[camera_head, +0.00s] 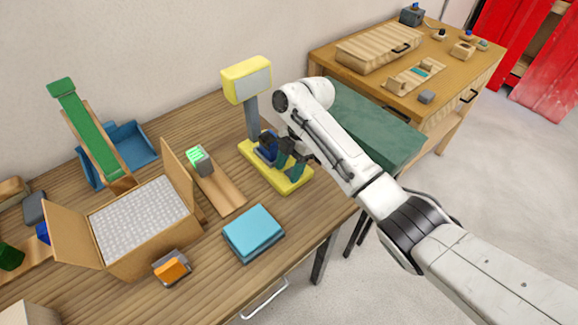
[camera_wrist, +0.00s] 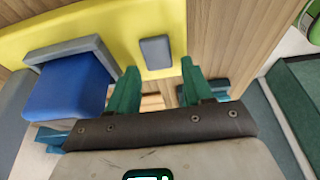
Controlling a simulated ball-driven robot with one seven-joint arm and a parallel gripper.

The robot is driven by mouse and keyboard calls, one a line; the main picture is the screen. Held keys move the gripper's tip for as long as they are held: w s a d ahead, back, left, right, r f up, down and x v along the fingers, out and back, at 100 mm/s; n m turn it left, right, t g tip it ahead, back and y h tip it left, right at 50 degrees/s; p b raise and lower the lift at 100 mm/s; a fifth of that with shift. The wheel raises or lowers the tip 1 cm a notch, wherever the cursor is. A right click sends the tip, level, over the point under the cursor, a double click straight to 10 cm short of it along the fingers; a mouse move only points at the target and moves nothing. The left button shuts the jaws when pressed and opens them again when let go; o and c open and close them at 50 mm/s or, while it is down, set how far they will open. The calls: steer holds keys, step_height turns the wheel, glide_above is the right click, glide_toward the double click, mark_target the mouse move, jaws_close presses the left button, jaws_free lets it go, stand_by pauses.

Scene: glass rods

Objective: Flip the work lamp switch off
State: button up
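The work lamp has a yellow head (camera_head: 246,80) on a grey post and a yellow base (camera_head: 290,186) on the wooden table. In the wrist view the yellow base (camera_wrist: 100,25) carries a blue block in a grey frame (camera_wrist: 68,92) at left and a small grey rectangular pad (camera_wrist: 156,52). I cannot tell for sure which is the switch, or its setting. My gripper (camera_head: 288,164) is over the base, its green fingers apart and empty. In the wrist view the open fingertips (camera_wrist: 158,70) lie either side of the pad's lower end; contact is unclear.
A wooden strip with a grey-and-green block (camera_head: 201,160) lies left of the lamp. A teal stack (camera_head: 253,234) sits in front. An open cardboard box (camera_head: 140,262) stands further left. A dark green surface (camera_head: 365,130) and a second wooden table (camera_head: 445,109) are at right.

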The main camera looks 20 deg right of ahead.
steer(key=shift+o, duration=0.4)
steer(key=v, duration=1)
steer(key=shift+d+r, duration=0.15)
steer(key=shift+r, duration=0.2)
steer(key=shift+f, duration=0.1)
